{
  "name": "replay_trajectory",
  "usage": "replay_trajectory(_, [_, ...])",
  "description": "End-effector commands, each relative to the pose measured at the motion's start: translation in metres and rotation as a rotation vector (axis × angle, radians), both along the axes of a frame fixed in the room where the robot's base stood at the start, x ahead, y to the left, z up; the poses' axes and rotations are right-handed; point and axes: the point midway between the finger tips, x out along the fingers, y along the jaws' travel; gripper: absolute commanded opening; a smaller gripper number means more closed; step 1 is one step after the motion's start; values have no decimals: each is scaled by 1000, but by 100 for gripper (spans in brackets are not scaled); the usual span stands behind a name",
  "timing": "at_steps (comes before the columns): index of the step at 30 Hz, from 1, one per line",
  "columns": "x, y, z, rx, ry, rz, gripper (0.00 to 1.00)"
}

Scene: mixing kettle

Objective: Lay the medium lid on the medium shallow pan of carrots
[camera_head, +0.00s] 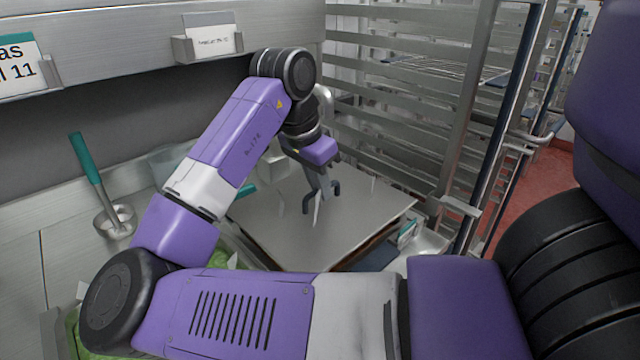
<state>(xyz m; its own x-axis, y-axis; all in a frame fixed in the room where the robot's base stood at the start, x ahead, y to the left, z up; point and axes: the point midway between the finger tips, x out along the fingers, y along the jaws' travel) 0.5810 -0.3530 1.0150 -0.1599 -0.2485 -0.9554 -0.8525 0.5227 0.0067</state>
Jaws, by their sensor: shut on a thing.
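The medium lid (365,215) is a flat grey metal sheet in the middle of the view, lying roughly level over the counter. My gripper (319,203) is above the lid's middle, shut on its handle, which is mostly hidden by the fingers. A brown-orange strip shows under the lid's right front edge. The pan of carrots is hidden beneath the lid and my arm, so I cannot tell whether the lid touches its rim.
Green contents (226,254) show beside my arm. A tall metal rack (430,120) stands close behind and right of the lid. A label holder (211,45) hangs above.

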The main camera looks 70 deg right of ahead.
Motion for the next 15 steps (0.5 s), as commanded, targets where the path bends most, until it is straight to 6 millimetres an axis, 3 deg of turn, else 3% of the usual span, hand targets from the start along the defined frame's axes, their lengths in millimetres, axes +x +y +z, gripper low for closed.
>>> replay_trajectory(5, [0, 0, -12, -2, -1, -1, 0])
replay_trajectory(15, [0, 0, -13, -2, -1, 0, 0])
